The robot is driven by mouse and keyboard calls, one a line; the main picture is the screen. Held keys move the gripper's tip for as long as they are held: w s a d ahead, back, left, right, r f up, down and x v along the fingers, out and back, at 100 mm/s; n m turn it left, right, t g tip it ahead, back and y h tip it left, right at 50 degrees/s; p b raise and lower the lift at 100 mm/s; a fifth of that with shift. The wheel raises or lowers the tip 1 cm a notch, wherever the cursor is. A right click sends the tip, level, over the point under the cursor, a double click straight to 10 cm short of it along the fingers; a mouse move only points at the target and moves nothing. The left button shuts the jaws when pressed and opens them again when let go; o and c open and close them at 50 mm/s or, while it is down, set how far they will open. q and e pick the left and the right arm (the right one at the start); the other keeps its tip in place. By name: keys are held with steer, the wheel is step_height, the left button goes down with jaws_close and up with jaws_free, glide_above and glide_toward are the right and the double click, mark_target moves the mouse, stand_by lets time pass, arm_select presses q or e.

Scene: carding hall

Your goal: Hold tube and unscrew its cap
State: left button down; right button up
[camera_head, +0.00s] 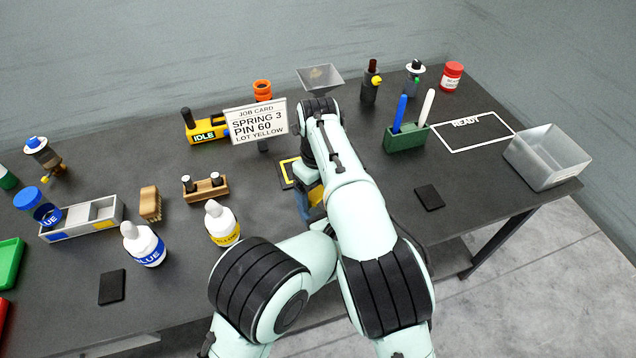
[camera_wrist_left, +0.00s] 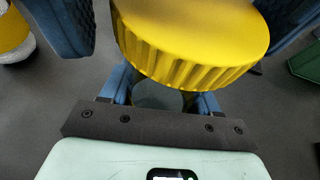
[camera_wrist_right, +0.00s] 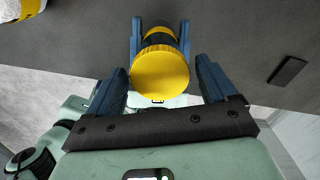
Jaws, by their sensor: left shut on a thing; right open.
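The tube's ridged yellow cap (camera_wrist_left: 195,45) fills the upper middle of the left wrist view. It also shows from its top in the right wrist view (camera_wrist_right: 160,75). My left gripper (camera_wrist_left: 164,92) is shut on the tube (camera_wrist_right: 159,37) beyond the cap; the tube shows a dark band and a yellow part. My right gripper (camera_wrist_right: 163,65) is open, its blue fingers on either side of the cap with gaps. In the head view my arms hide most of this; only some blue finger and yellow show.
Yellow (camera_head: 222,223) and blue-labelled (camera_head: 143,243) bottles stand left of my arms. A job card (camera_head: 256,121) reads SPRING 3, PIN 60, LOT YELLOW. The front right tabletop is mostly clear.

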steer(key=shift+c, duration=0.3)
steer(key=c, duration=1)
steer(key=shift+n, duration=1.7)
steer(key=shift+c, duration=0.2)
steer(key=o, duration=1.2)
